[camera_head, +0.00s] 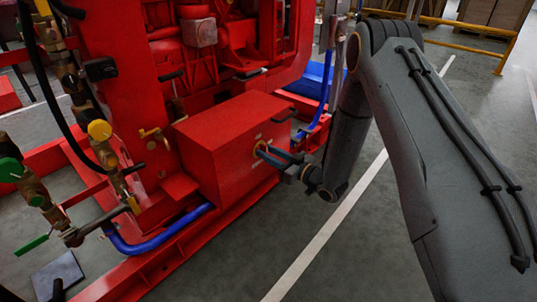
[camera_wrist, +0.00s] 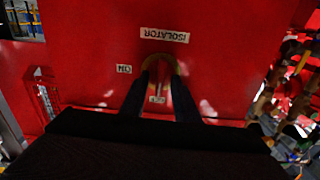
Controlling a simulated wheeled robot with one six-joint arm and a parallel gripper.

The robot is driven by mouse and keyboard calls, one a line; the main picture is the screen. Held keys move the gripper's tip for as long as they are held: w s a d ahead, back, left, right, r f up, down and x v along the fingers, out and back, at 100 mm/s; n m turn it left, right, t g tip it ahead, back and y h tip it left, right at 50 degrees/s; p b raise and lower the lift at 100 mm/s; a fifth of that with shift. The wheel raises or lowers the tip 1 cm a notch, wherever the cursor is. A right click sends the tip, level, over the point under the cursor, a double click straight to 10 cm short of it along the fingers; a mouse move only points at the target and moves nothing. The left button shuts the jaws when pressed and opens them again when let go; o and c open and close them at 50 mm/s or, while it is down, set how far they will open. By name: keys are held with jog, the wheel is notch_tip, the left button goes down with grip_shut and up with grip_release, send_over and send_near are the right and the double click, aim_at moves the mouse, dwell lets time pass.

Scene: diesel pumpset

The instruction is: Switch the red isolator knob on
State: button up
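A red isolator box (camera_head: 225,140) stands at the front of the red pumpset. In the wrist view, its red face carries an ISOLATOR label (camera_wrist: 164,35), which reads upside down. An ON label (camera_wrist: 124,69) is at left of the knob and another small label (camera_wrist: 157,99) is below it. The red isolator knob (camera_wrist: 160,72), with a yellow ring around it, is between the fingers of my gripper (camera_wrist: 160,62). My gripper (camera_head: 268,154) reaches the box face from the right in the head view. The fingers are apart, one on each side of the knob; whether they touch it is unclear.
Pipes and valves with a yellow knob (camera_head: 99,130) and a green handle (camera_head: 32,245) stand at the left. A blue hose (camera_head: 160,243) runs along the red base frame. Open grey floor with a white line (camera_head: 320,238) lies at the right.

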grip_shut()
jog(key=shift+m, duration=0.3)
jog(key=m+p, duration=0.2)
jog(key=shift+d+p, duration=0.1)
jog(key=shift+p, duration=0.2)
jog(key=m+p, duration=0.2)
jog(key=m, duration=0.3)
jog(key=shift+w+d+f+m+p, duration=0.1)
jog(key=shift+m+p, duration=0.4)
jog(key=shift+m, duration=1.15)
jog(key=shift+a+f+m+p, duration=0.15)
jog(key=shift+m+p, duration=0.3)
jog(key=shift+m, duration=1.25)
jog(key=shift+w+d+f+m+p, duration=0.15)
jog(key=shift+m+p, duration=0.35)
jog(key=shift+m, duration=1.15)
jog(key=shift+s, duration=0.1)
